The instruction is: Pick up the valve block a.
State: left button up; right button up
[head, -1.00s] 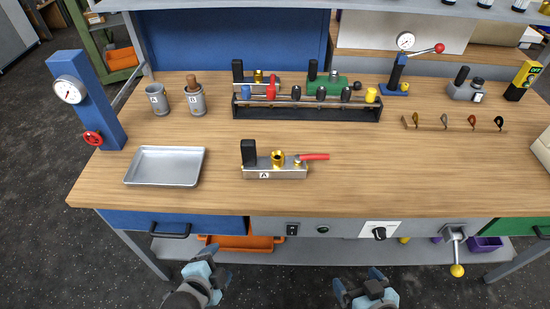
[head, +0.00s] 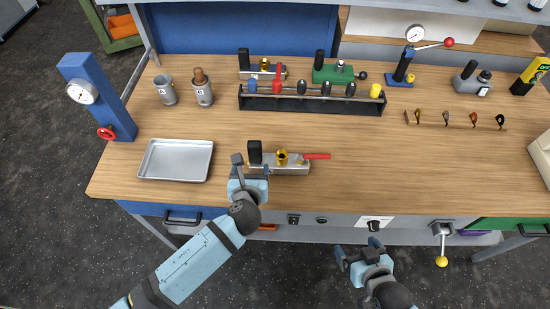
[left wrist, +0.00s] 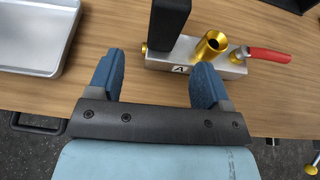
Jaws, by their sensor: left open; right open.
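Valve block a (head: 293,167) is a silver block with a black upright grip at its left end, a brass fitting on top and a red lever pointing right. It lies on the workbench near the front edge. In the left wrist view the block (left wrist: 183,62) shows its "A" label. My left gripper (head: 250,166) is open and empty, at the block's left front, its fingers pointing toward it. In the left wrist view the fingers (left wrist: 155,82) are apart, with the black grip just beyond them. My right gripper (head: 362,253) is open, in front of the bench edge.
A metal tray (head: 147,174) lies to the left of the block. A black rack (head: 310,104) with several coloured-handled tools stands behind it. The wooden top to the right of the block is clear.

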aim_at(255, 156)
pick_arm(q)
jog(key=x, duration=0.3)
jog(key=shift+w+f, duration=0.15)
jog(key=shift+w, duration=0.1)
jog(key=shift+d+x, duration=0.2)
jog(key=shift+x, duration=2.45)
grip_shut()
jog(key=shift+w+r, duration=0.1)
jog(key=shift+r, duration=0.1)
